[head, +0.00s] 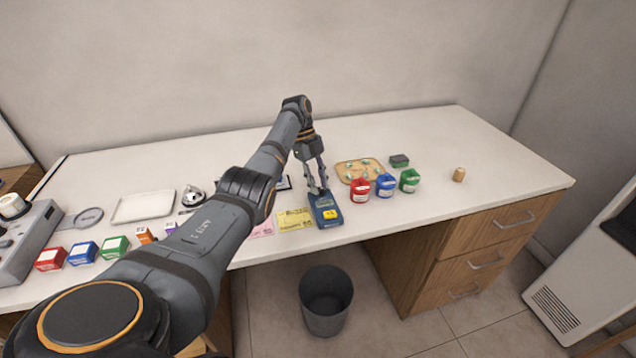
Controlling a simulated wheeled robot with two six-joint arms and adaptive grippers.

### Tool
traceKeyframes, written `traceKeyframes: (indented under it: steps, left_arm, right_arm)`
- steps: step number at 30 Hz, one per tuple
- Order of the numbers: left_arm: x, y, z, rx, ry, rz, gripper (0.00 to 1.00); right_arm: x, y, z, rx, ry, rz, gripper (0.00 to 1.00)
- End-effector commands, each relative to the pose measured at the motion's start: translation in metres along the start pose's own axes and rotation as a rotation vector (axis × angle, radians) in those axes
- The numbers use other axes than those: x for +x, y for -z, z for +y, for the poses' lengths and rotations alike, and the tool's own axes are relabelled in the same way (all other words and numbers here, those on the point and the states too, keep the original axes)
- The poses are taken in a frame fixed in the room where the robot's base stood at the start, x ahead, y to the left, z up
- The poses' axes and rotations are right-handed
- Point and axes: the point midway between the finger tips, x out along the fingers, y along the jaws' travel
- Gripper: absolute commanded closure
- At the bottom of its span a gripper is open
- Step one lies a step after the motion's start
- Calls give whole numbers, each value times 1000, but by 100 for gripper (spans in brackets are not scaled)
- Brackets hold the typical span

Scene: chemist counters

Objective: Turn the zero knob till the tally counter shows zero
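The tally counter (327,213) is a small blue device with a yellow display near the front edge of the counter. The digits on its display are too small to read. My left gripper (318,190) points down at the back end of the tally counter, with its two fingertips a little apart. The zero knob cannot be made out; the fingers cover that end. I cannot tell whether they are closed on it. My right gripper is not in view.
Yellow (295,220) and pink cards lie left of the tally counter. Red (360,190), blue (386,186) and green (409,181) tubs stand to its right, before a tan tray (349,168). A grey bin (326,300) stands on the floor below. The counter's right end is mostly clear.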

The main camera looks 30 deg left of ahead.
Motion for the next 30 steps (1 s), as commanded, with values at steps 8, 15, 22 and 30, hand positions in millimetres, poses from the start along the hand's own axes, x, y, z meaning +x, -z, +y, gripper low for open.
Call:
traceKeyframes:
  steps: [8,15,22,30]
  left_arm:
    - [0,0,0,-1,-1,0,56]
    - [-4,1,2,-56,19,0,56]
    - [-10,4,7,-338,135,-4,56]
    - [-6,7,10,-762,313,-2,56]
  right_arm:
    - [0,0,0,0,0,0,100]
    - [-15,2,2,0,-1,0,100]
    - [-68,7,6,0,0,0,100]
    - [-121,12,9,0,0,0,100]
